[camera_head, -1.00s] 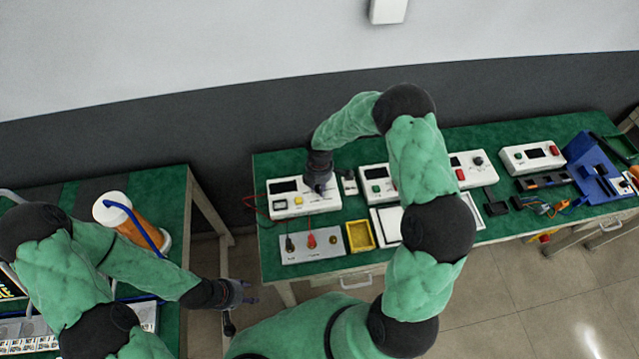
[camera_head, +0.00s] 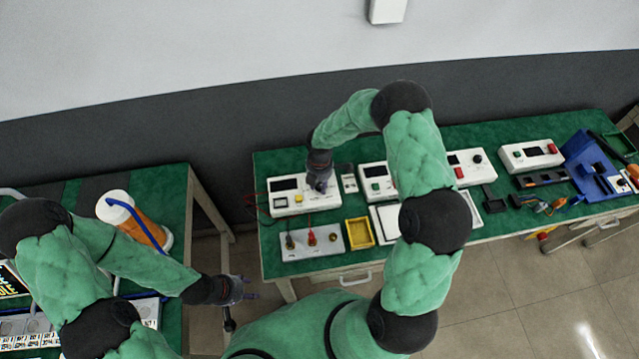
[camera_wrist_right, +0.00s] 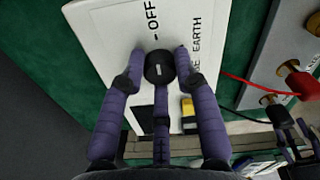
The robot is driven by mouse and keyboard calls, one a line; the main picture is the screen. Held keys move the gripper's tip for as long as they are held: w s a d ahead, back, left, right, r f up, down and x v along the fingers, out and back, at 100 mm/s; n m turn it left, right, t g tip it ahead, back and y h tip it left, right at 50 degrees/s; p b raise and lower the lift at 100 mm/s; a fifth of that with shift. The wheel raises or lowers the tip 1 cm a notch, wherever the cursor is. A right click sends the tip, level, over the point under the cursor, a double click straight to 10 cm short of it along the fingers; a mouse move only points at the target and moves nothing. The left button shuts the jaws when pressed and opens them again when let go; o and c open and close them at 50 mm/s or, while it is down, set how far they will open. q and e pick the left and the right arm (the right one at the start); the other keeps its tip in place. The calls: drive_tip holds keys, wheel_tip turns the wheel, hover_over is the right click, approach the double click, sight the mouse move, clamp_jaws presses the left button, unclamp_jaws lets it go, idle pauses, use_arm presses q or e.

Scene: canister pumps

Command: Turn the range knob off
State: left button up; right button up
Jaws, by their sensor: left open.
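The range knob (camera_wrist_right: 159,68) is black and round with a small pale mark on top. It sits on a white instrument (camera_wrist_right: 109,37), with "OFF" printed above it in the right wrist view and "EARTH" to its right. The instrument also stands at the left of the bench in the head view (camera_head: 279,203). My right gripper (camera_wrist_right: 159,64) has its purple fingers around the knob, with fingertips close against both sides. In the head view the right gripper (camera_head: 319,181) hides the knob. My left gripper (camera_head: 247,290) is open and empty, beside the left table.
A white panel (camera_head: 324,252) with terminals and a yellow tray (camera_head: 359,233) lie in front of the instrument. Other white instruments (camera_head: 377,178) stand to the right. An orange-and-white canister (camera_head: 140,222) stands on the left table. There is a gap between the tables.

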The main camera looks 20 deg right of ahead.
sight(319, 185)
drive_tip(key=o, duration=0.3)
drive_tip(key=shift+r, duration=0.1)
wheel_tip(319, 185, up, 12)
drive_tip(key=shift+f, duration=0.1)
idle(0.4)
idle(0.5)
